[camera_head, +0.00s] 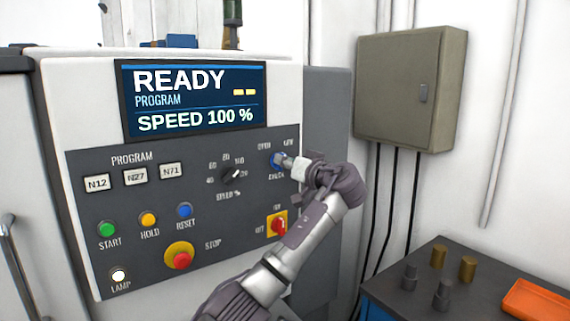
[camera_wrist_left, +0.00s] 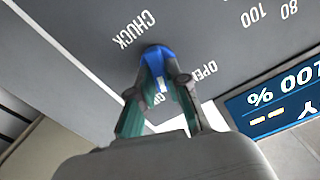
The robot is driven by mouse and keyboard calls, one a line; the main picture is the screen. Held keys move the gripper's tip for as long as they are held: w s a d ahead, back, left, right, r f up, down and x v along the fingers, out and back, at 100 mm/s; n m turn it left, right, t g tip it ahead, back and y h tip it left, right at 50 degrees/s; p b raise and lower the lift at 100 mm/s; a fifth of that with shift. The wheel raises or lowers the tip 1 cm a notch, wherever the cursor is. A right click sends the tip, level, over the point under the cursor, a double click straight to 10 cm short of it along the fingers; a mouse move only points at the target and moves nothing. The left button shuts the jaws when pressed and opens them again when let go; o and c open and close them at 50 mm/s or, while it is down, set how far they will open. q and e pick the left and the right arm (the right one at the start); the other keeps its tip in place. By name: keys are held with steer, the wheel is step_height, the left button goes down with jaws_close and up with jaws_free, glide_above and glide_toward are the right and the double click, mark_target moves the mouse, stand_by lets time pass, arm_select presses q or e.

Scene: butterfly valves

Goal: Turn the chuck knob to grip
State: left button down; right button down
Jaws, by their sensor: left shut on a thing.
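The blue chuck knob (camera_head: 277,160) is at the upper right of the dark control panel, with the word OPEN to its upper left and CHUCK below it. My left gripper (camera_head: 286,161) reaches it from the right. In the left wrist view, the blue chuck knob (camera_wrist_left: 154,53) sits between the fingertips of my left gripper (camera_wrist_left: 158,88), which is shut on it. The words CHUCK and OPEN are readable there; another label is partly hidden behind the fingers. I cannot tell exactly where the knob points. My right gripper is not in view.
The speed dial (camera_head: 231,174) is left of the chuck knob, and a red switch on a yellow plate (camera_head: 278,226) is below it. The screen (camera_head: 192,98) reads READY and SPEED 100 %. A dark table (camera_head: 440,270) with metal cylinders and an orange tray (camera_head: 537,300) stands at right.

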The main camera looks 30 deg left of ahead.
arm_select(q)
steer(key=shift+m, duration=1)
steer(key=c, duration=1.1)
jaws_free()
steer(key=shift+c, duration=0.2)
steer(key=shift+w, duration=0.1)
steer(key=shift+d, duration=0.15)
steer(key=v, duration=1.2)
steer(key=shift+f, duration=0.1)
